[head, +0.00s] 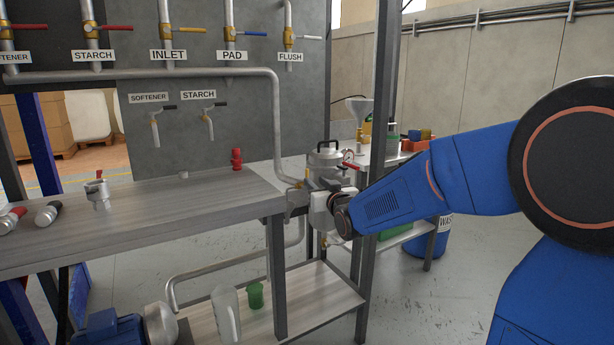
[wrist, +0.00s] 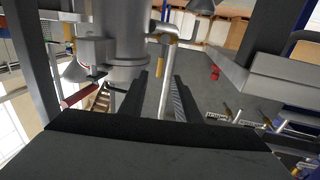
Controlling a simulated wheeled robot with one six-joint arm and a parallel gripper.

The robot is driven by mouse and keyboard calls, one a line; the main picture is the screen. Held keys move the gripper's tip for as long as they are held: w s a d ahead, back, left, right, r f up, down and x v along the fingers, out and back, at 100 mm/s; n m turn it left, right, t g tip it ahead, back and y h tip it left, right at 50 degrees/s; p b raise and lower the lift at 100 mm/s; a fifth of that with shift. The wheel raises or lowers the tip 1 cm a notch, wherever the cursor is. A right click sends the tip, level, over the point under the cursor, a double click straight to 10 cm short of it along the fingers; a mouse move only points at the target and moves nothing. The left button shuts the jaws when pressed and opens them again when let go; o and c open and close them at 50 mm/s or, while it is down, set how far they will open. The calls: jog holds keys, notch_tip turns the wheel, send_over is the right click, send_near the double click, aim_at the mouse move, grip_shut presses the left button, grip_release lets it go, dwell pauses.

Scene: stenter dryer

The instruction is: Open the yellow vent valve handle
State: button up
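A small yellow part (wrist: 167,40), likely the vent valve handle, shows in the wrist view beside a silver pipe (wrist: 163,75) next to the metal vessel (wrist: 128,38). In the head view the vessel (head: 325,158) stands at the bench's right end; no yellow handle on it can be made out clearly. My gripper (wrist: 158,97) has its two dark fingers apart. They point toward the vessel and pipe. The pipe's lower part appears between the fingers; contact cannot be told. In the head view my wrist covers the vessel's lower front and hides the fingers.
A red handle (head: 350,166) sticks out from the vessel, close to my wrist; it also shows in the wrist view (wrist: 78,95). The bench (head: 150,215) and a dark post (head: 373,130) are close by. The INLET valve (head: 185,30) on the panel has a yellow lever.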

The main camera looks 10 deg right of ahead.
aim_at(308, 175)
jog(key=w, duration=0.6)
jog(key=w+a, duration=0.1)
jog(key=w, duration=0.1)
jog(key=shift+w, duration=0.4)
grip_shut()
